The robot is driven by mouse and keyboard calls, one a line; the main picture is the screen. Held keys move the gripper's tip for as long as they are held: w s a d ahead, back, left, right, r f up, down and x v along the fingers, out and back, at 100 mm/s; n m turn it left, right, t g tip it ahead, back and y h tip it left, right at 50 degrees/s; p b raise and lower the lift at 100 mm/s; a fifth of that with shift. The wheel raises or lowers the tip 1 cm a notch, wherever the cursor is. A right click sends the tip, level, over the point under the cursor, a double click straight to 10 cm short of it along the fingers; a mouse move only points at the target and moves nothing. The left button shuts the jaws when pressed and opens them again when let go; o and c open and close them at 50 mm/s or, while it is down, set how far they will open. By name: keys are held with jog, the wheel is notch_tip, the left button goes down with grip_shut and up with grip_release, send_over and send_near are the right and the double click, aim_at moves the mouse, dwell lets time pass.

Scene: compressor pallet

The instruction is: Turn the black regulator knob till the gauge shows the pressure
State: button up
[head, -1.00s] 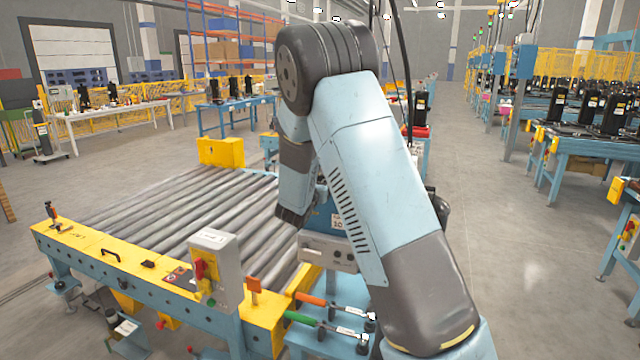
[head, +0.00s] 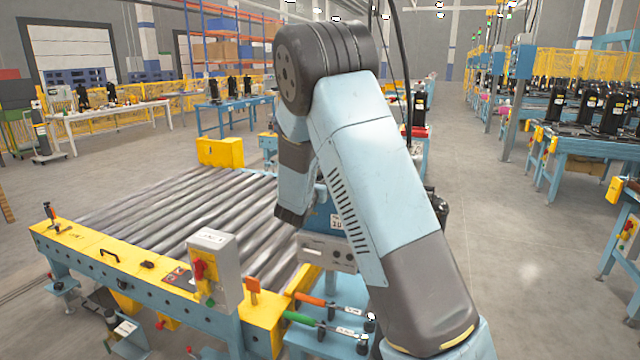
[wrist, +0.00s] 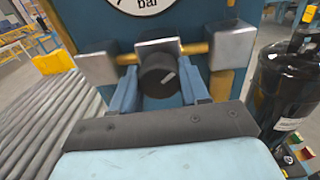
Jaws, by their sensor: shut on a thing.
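My gripper (wrist: 160,88) is shut on the knob, one blue finger on each side. In the head view my own arm covers the gripper, knob and gauge.
Grey metal blocks (wrist: 233,46) on a yellow pipe flank the knob. A black cylinder (wrist: 285,85) stands to the right. A roller conveyor (head: 190,215) lies left of my arm, with a grey switch box (head: 214,262) on its front edge. Green and orange-handled tools (head: 318,322) lie in front.

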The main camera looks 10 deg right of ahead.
jog(key=n, duration=0.5)
jog(key=shift+a+n, duration=0.1)
jog(key=shift+n, duration=0.3)
jog(key=n, duration=0.9)
jog(key=shift+a+r+n+g, duration=0.1)
jog(key=shift+n+g, duration=0.2)
jog(key=shift+n, duration=1.9)
jog(key=o, duration=1)
jog(key=shift+d, duration=0.2)
jog(key=shift+o, duration=0.2)
